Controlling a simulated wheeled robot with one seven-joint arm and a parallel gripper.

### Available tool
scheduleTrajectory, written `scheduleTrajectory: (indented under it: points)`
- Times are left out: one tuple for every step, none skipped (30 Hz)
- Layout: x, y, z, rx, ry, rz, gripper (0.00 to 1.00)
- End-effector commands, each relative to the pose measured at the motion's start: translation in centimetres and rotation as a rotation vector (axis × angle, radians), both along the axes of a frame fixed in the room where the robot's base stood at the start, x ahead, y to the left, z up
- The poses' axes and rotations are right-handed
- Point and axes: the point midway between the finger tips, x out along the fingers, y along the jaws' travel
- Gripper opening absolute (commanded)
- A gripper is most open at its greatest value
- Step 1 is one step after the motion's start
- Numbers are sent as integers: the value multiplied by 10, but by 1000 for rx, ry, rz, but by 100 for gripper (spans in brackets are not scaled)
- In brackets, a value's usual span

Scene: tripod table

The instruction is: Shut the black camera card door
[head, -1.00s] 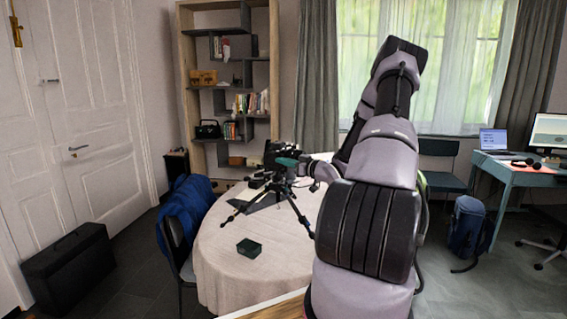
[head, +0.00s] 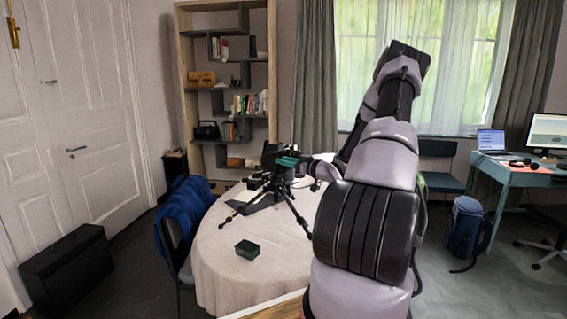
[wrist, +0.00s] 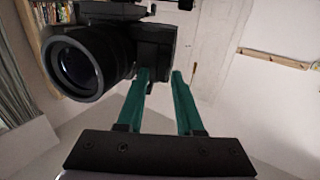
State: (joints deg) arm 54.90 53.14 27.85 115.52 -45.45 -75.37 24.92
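The black camera (wrist: 110,52) fills the upper left of the wrist view, its round lens at the left. Its dark side (wrist: 155,45) faces my gripper; I cannot pick out the card door's outline or tell how far it stands open. My gripper (wrist: 160,75) has two teal fingers, spread with a gap and no object clearly held between them. The left fingertip is at the camera's lower side edge, perhaps touching; the right one is just beyond its corner. In the head view my gripper (head: 288,162) overlaps the dark camera (head: 270,150) on its tripod (head: 292,208).
The tripod stands on a round table (head: 225,265) with a pale cloth. A small dark green box (head: 247,249) lies near its front. A chair with a blue jacket (head: 185,215) is at the left. The table's front left is mostly clear.

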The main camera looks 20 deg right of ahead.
Motion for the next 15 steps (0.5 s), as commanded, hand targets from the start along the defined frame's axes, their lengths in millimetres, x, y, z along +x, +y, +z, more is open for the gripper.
scheduleTrajectory:
  points:
    - [0,1,0,0,-1,2,35]
    - [0,1,0,0,-1,2,35]
    - [0,1,0,0,-1,3,35]
    - [0,2,0,0,-1,3,35]
    - [0,2,0,0,-1,3,35]
    - [-1,2,0,0,-1,4,35]
    - [-1,1,0,0,-1,4,35]
    - [-2,1,0,0,-1,4,35]
    - [-5,-1,0,1,0,3,35]
    - [-8,-2,0,1,0,3,35]
    - [-11,-4,0,1,0,2,35]
    - [-17,-7,0,1,0,1,35]
    - [-22,-9,0,1,0,1,35]
    - [-27,-12,0,2,1,0,35]
    - [-35,-16,0,2,1,-1,35]
